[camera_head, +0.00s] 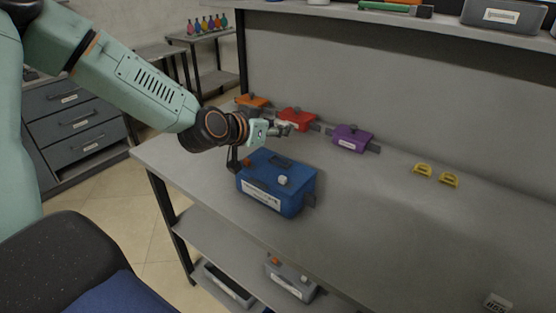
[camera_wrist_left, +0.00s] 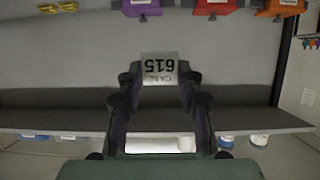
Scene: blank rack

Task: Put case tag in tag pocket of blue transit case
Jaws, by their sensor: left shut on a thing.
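The blue transit case (camera_head: 303,192) stands on the grey bench. The tag is too small to make out in the head view. I cannot tell which part of the case is the tag pocket. My right gripper is not in view.
Orange (camera_head: 252,101), red (camera_head: 297,120) and purple (camera_head: 352,138) cases stand along the back of the bench (camera_head: 400,230). Two yellow pieces (camera_head: 449,179) lie to their right. A shelf (camera_head: 420,19) overhangs the back.

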